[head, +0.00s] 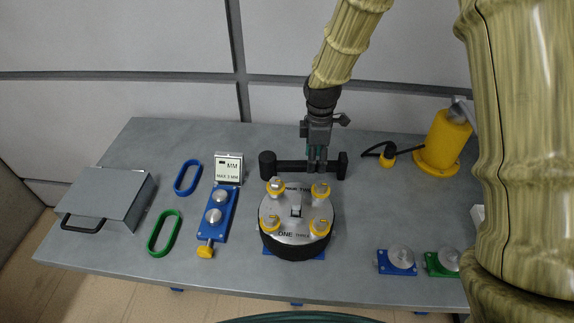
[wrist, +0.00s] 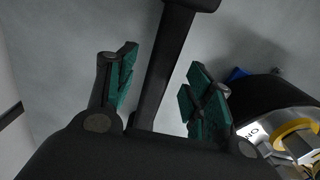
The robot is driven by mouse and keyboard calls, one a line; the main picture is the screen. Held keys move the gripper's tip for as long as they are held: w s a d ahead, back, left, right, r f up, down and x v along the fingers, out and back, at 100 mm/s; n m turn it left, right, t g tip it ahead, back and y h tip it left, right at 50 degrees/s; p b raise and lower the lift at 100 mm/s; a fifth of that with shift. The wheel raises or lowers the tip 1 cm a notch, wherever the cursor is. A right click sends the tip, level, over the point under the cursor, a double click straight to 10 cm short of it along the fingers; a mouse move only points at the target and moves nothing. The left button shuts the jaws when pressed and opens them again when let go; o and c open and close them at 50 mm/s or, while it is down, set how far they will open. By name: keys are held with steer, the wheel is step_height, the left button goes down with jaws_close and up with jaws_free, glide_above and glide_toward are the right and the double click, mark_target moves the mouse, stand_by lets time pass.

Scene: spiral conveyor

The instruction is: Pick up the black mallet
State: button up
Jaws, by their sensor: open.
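The black mallet (head: 291,166) lies near the back of the grey table, behind the round device, with thick blocks at both ends of its bar in the head view. In the wrist view its dark handle (wrist: 165,65) runs between my fingers, and a wider end is cut off at the top. My gripper (head: 317,166) points down at the mallet, right of its middle. In the wrist view my gripper (wrist: 160,72) is open, with green-padded fingers on either side of the handle and gaps visible. Part of the mallet is hidden behind my gripper.
The round device with yellow knobs (head: 296,222) stands close in front of the mallet; it also shows in the wrist view (wrist: 280,125). A yellow cylinder (head: 443,140) with a black cable stands right. Blue weight holder (head: 220,214), green ring (head: 164,233) and grey box (head: 112,204) are left.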

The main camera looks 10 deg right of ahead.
steer(key=shift+a+f+p, duration=0.1)
steer(key=shift+f+p, duration=0.7)
steer(key=shift+f, duration=1.5)
jaws_close()
